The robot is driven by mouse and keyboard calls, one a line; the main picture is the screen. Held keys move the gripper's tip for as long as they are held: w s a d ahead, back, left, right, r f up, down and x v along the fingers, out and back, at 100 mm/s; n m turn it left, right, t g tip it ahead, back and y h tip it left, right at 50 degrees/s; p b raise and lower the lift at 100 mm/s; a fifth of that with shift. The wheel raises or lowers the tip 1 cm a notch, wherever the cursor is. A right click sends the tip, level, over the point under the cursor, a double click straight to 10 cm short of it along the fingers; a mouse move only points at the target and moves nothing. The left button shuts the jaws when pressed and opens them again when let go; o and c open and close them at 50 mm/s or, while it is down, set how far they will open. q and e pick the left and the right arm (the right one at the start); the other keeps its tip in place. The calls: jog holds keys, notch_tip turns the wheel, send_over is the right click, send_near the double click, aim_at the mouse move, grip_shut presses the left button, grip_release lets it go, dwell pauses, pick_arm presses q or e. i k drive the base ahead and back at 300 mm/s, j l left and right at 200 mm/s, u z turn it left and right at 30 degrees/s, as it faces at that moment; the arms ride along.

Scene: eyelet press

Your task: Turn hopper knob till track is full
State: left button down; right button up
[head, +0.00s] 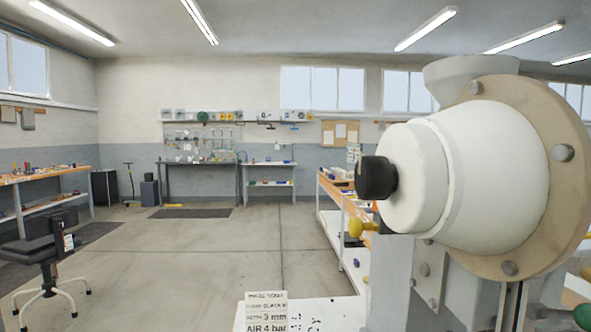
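A large white rounded housing (487,185), which looks like the hopper, fills the right side of the head view, close to me. A black knob (377,178) sticks out of its left end. A tan bolted ring (565,200) surrounds its wide right end. Below the ring, narrow upright metal strips (513,303) show; they may be the track, but I cannot tell how full it is. Neither of my grippers is in view, and nothing touches the black knob.
A small yellow knob (361,225) sits below the black knob. A printed press ticket (265,311) stands at the bottom on a white surface. A black chair (45,255) is at the left, and workbenches line the walls. The middle floor (210,255) is clear.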

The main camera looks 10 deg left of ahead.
aim_at(375, 179)
jog(key=k+j+z, duration=0.1)
jog(key=j+z, duration=0.15)
jog(key=j, duration=0.15)
jog(key=k+j+z, duration=0.1)
jog(key=j+z, duration=0.15)
jog(key=k+j+z, duration=0.2)
jog(key=j, duration=0.2)
jog(key=k+j+z, duration=0.25)
jog(key=i+j+z, duration=0.1)
jog(key=j+z, duration=0.3)
jog(key=j, duration=0.3)
jog(key=j+z, duration=0.45)
jog(key=j, duration=0.25)
jog(key=k+j+z, duration=0.1)
jog(key=j+z, duration=0.3)
jog(key=j, duration=0.35)
jog(key=i+j+z, duration=0.1)
jog(key=j+z, duration=0.4)
jog(key=j, duration=0.3)
jog(key=j+z, duration=0.45)
jog(key=j, duration=0.35)
jog(key=k, duration=0.05)
